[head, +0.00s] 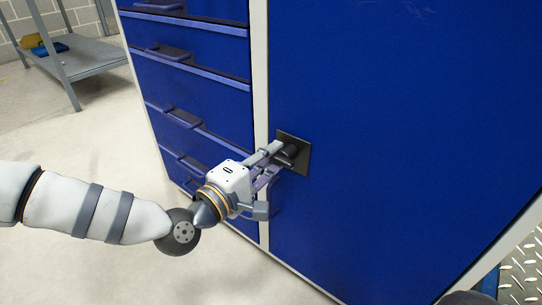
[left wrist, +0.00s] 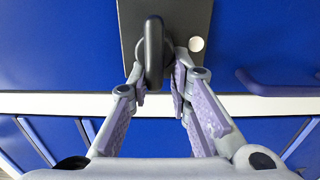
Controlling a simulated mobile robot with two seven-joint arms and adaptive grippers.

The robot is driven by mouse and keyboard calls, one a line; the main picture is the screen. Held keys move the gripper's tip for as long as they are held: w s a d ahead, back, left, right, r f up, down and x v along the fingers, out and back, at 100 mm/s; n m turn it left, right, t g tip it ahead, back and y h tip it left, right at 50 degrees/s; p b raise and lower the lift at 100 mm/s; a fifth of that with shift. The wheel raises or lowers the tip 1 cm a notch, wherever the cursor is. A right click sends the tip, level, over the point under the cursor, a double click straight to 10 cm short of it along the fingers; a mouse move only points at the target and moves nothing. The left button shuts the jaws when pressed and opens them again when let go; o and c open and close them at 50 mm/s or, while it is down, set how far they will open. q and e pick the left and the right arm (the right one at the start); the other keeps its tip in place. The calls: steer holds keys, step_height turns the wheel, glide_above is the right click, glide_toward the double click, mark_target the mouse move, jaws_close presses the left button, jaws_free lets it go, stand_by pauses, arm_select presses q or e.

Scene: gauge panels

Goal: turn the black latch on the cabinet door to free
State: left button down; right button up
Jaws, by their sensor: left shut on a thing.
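The black latch (head: 290,151) sits on a dark plate (head: 302,165) on the blue cabinet door (head: 400,110), near the door's left edge. In the left wrist view the latch (left wrist: 153,50) is a rounded black handle in front of the grey plate (left wrist: 195,20), with a small pale disc beside it. My left gripper (head: 280,152) reaches the latch from the left. Its fingers, also in the left wrist view (left wrist: 158,85), are shut on the latch, one on each side. The fingertips partly hide the latch in the head view. My right gripper is not seen.
Blue drawers (head: 200,90) with long handles stand left of the door, behind a pale frame strip. A grey shelf (head: 80,58) holds a yellow and a blue item at the far left. The pale floor (head: 90,140) is open there. A metal tread plate (head: 520,270) shows at bottom right.

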arm_select(q)
steer(key=c, duration=1.3)
jaws_free()
steer(key=shift+s+d+r, duration=0.1)
steer(key=shift+d+r, duration=0.2)
steer(key=shift+r, duration=0.2)
steer(key=shift+a+f, duration=0.15)
steer(key=shift+f, duration=0.05)
steer(key=v, duration=1.2)
